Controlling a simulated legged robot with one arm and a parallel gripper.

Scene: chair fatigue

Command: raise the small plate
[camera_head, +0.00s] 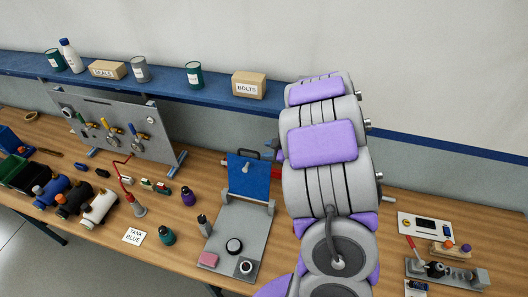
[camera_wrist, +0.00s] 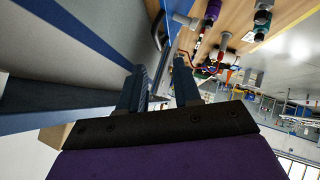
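A small blue plate (camera_head: 248,175) with a dark handle (camera_head: 247,154) on its top edge stands raised, nearly upright, at the back of a grey base (camera_head: 232,222). A dark curved handle (camera_wrist: 157,30) and a thin blue edge lie just beyond the fingertips. I cannot tell whether the fingers touch them.
On the base sit a black round knob (camera_head: 234,246) and a pink block (camera_head: 208,260). A valve panel (camera_head: 112,125) stands behind. A blue shelf (camera_head: 215,88) runs along the wall.

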